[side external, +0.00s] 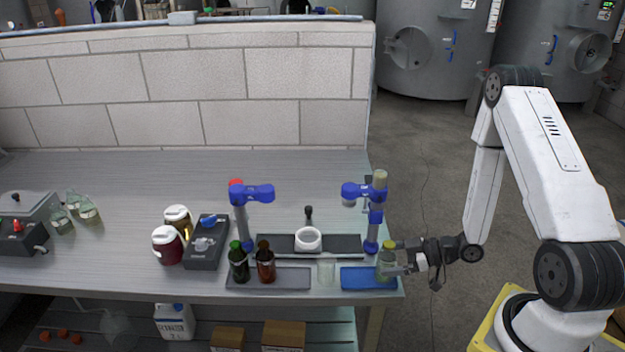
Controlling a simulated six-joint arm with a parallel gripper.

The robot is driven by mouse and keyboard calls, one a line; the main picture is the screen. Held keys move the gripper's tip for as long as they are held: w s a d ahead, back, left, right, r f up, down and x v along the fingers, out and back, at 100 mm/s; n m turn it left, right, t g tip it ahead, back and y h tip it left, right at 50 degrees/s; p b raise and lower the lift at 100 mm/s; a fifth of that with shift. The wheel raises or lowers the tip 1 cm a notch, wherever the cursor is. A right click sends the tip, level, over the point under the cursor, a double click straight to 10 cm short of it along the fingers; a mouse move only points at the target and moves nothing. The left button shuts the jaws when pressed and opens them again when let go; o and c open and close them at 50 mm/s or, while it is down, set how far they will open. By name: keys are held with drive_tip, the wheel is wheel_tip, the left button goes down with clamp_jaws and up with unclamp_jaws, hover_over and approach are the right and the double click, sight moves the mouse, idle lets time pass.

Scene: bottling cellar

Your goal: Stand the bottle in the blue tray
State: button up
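A pale green clear bottle (387,262) with a yellowish top is upright at the right end of the blue tray (357,279). Whether its base touches the tray floor is hard to see. My gripper (392,269) reaches in level from the right, with its fingers at the bottle's side. One finger crosses in front of the lower bottle; the far finger is hidden. The gap between fingers and glass is too small to make out.
A grey tray (290,286) holds a dark green bottle (239,264) and a brown bottle (265,263). Behind are two blue-clamped posts (372,217) and a white ring (308,239). The table's right edge is close.

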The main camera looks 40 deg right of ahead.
drive_tip(key=shift+r, duration=0.2)
drive_tip(key=v, duration=0.7)
drive_tip(key=shift+s, duration=0.15)
idle(0.4)
drive_tip(key=shift+d+r, duration=0.1)
drive_tip(key=shift+d, duration=0.05)
idle(0.5)
